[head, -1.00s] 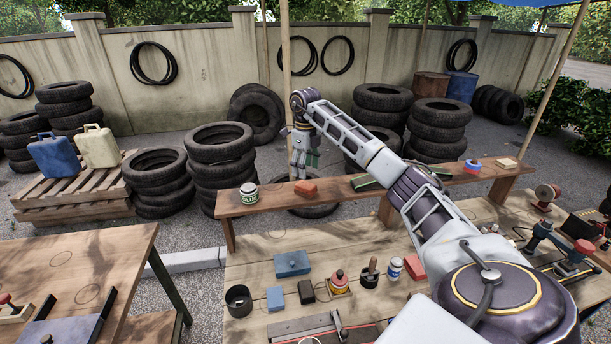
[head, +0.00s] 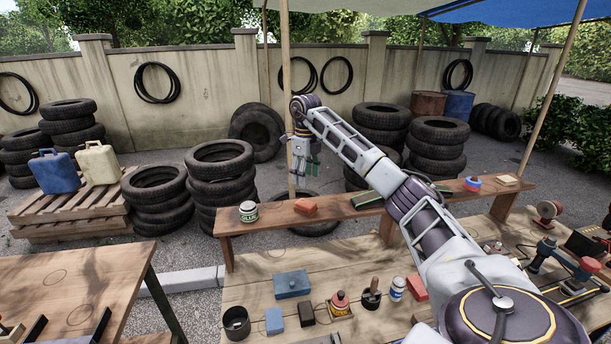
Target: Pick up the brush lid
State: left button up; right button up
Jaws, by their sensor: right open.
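A small dark piece with an upright brown handle (head: 372,292) stands on the wooden bench; it may be the brush lid, but it is too small to be sure. Left of it is a yellow and red pot (head: 340,303) with a red top. My left gripper is not in view.
On the bench are a blue box (head: 292,285), a dark cup (head: 236,322) and a white-blue can (head: 397,288). Tools crowd the right.

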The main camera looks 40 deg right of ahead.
aim_at(340, 299)
jog(key=z, duration=1.7)
